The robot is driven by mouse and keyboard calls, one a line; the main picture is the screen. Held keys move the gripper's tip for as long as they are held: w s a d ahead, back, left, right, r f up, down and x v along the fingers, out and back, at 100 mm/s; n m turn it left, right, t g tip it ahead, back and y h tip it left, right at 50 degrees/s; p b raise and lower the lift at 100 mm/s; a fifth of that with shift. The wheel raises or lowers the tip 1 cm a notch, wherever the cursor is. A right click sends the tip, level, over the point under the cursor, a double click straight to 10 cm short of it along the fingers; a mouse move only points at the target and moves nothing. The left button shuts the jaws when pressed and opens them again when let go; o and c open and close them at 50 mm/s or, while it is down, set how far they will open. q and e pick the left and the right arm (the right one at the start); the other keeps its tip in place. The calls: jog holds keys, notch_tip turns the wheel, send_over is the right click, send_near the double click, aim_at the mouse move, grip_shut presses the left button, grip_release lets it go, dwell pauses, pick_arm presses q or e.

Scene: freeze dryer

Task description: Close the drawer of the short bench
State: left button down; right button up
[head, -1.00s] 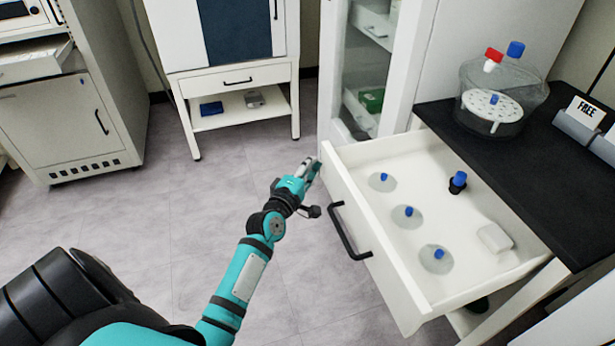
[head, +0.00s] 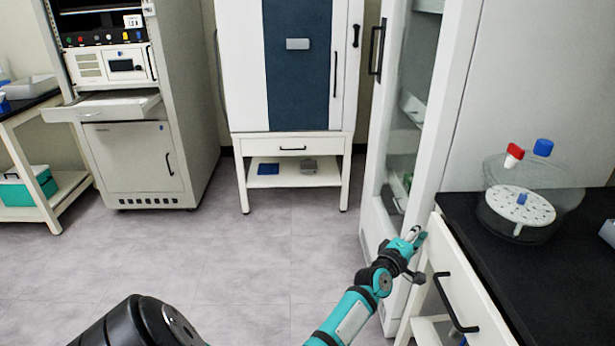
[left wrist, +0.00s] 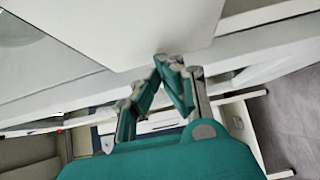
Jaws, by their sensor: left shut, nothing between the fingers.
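The short bench's drawer (head: 455,282) shows in the head view as a white front with a black bar handle (head: 453,302). Its front lies along the left edge of the bench's black top (head: 560,275), and no drawer interior shows. My left gripper (head: 418,238) is shut and empty at the far end of the drawer front, beside the handle rather than on it. In the left wrist view my left fingertips (left wrist: 168,62) meet at the lower edge of a white panel; I cannot tell if they press on it. My right gripper is not in view.
A glass-doored cabinet (head: 408,130) stands just behind the gripper. A clear vessel with red and blue caps (head: 515,205) sits on the bench top. A white stand (head: 292,147) and a grey cabinet (head: 130,165) stand at the back. The floor at left is clear.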

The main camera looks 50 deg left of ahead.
aim_at(430, 234)
pick_arm(q)
jog(key=w+d, duration=0.2)
jog(key=w, duration=0.1)
jog(key=shift+d, duration=0.25)
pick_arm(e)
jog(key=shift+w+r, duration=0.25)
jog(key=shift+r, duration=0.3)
pick_arm(q)
jog(key=shift+w, duration=0.1)
jog(key=shift+r, duration=0.15)
